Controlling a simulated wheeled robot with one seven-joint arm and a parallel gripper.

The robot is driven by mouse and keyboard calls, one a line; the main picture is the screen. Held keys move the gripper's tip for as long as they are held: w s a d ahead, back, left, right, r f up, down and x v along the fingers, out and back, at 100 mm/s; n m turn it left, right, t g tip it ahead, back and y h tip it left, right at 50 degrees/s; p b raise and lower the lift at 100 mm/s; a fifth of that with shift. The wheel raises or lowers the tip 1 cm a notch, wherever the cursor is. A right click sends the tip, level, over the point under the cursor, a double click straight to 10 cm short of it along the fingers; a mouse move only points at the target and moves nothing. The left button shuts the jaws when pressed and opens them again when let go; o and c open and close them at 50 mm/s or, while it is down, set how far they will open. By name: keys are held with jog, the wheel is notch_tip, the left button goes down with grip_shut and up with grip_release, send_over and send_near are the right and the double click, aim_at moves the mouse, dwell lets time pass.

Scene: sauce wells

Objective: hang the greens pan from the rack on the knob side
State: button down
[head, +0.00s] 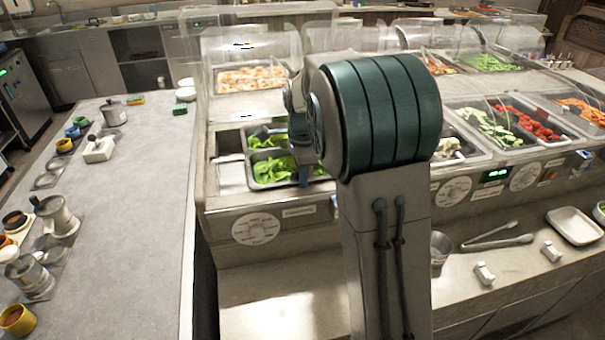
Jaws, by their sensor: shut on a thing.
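The greens pan, a steel pan (252,178) full of green leaves, is at the front left of the sauce-well counter. My gripper (303,176) reaches down at its right part and is shut on it; the fingertips are small and partly hidden by my arm. A second pan with green leaves (262,131) sits just behind. The knob side is the counter's front panel, with a round dial (257,229) below the pan. I cannot make out clearly whether the pan is lifted or resting. My arm hides the counter's middle.
A bare well section (232,176) lies left of the pan. Clear guards (250,45) stand behind. Pans of cucumber (492,127) and red pieces (530,122) are to the right. Tongs (497,241) and a white tray (574,224) lie on the front ledge. A grey worktop (140,200) stands left.

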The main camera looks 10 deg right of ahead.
jog(key=shift+s+f, duration=0.15)
jog(key=shift+f, duration=0.3)
jog(key=c, duration=1.3)
grip_release()
jog(key=shift+f, duration=0.15)
notch_tip(320, 180, up, 15)
jog(key=s+f+n+t, duration=0.1)
jog(key=s+f+n, duration=0.2)
jog(key=s+n, duration=0.3)
jog(key=s+f+n, duration=0.4)
jog(key=s+n, duration=0.2)
jog(key=s, duration=0.5)
jog(key=s+f+n+t, duration=0.1)
jog(key=s+f+n, duration=0.3)
jog(key=s+n, duration=0.2)
jog(key=shift+s+f+t, duration=0.1)
jog(key=shift+s+t, duration=0.2)
jog(key=shift+s, duration=0.95)
